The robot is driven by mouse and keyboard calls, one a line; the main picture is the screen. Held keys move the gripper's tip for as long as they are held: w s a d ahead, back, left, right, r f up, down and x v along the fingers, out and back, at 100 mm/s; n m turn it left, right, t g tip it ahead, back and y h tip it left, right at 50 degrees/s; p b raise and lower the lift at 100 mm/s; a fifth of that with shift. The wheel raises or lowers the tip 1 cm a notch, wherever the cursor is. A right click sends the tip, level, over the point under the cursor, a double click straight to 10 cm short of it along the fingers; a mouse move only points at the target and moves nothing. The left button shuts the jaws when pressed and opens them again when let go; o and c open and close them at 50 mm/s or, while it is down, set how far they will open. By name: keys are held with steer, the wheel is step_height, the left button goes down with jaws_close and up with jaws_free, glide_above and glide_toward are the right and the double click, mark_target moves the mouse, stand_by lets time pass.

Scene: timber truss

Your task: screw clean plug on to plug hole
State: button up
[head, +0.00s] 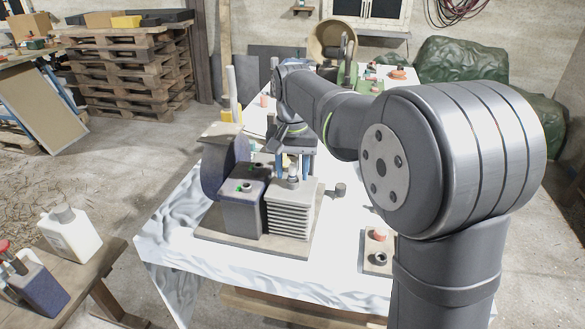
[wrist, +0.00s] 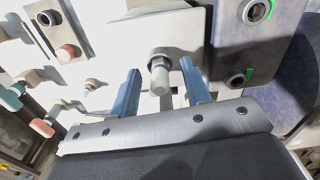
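A grey metal plug (wrist: 160,74) with a hex collar stands on the pale finned block (wrist: 178,22); in the head view the plug (head: 293,181) shows on top of the finned block (head: 290,215). The plug hole is not visible; the plug's foot covers that spot, and I cannot tell how far it is screwed in. I cannot tell from its look whether this plug is the clean one. My gripper (wrist: 159,68) has its blue fingers open, one on each side of the plug, with a gap on both sides. In the head view my gripper (head: 293,166) is just above the block.
A dark box (head: 243,209) with green-marked ports stands left of the block, on a wooden base (head: 222,240). A small board (head: 369,266) with a red-topped piece and a dark ring lies right. A loose grey knob (head: 340,190) sits on the white table. Other parts lie further back.

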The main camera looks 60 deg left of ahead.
mark_target(292, 164)
steer(key=shift+r, duration=0.1)
step_height(292, 164, up, 17)
steer(key=shift+r, duration=0.15)
stand_by(0.4)
step_height(292, 164, down, 18)
steer(key=shift+r, duration=0.25)
stand_by(0.5)
